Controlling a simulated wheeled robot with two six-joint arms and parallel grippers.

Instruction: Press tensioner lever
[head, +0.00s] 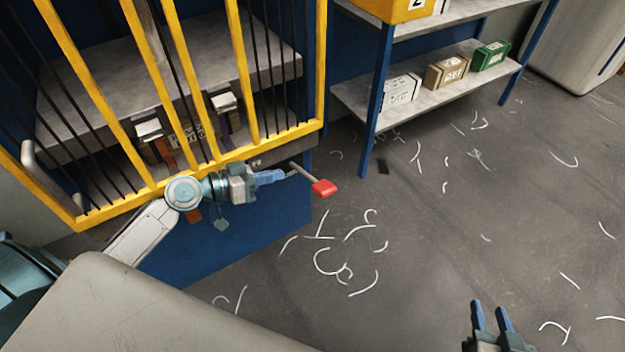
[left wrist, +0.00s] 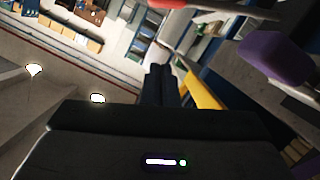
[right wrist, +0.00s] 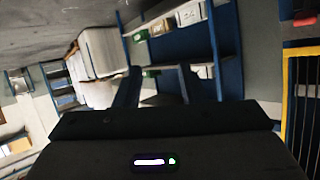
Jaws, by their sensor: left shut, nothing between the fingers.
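The tensioner lever is a thin grey rod with a red block handle (head: 324,187), sticking out from the right end of the yellow-framed loom (head: 322,60) in the head view. My left gripper (head: 286,174) is shut and empty, its fingertips just left of the lever's rod. I cannot tell whether they touch it. In the left wrist view the shut fingers (left wrist: 160,70) point ahead, and a red part, likely the handle (left wrist: 185,3), is cut off by the top edge. My right gripper (head: 491,316) is open and empty over the floor at lower right, away from the lever.
A blue-legged shelf (head: 350,98) with several boxes stands right of the loom. Yellow bars and dark rods line the loom's front. White scraps (head: 330,262) lie on the floor. A purple part (left wrist: 274,57) is close at right in the left wrist view.

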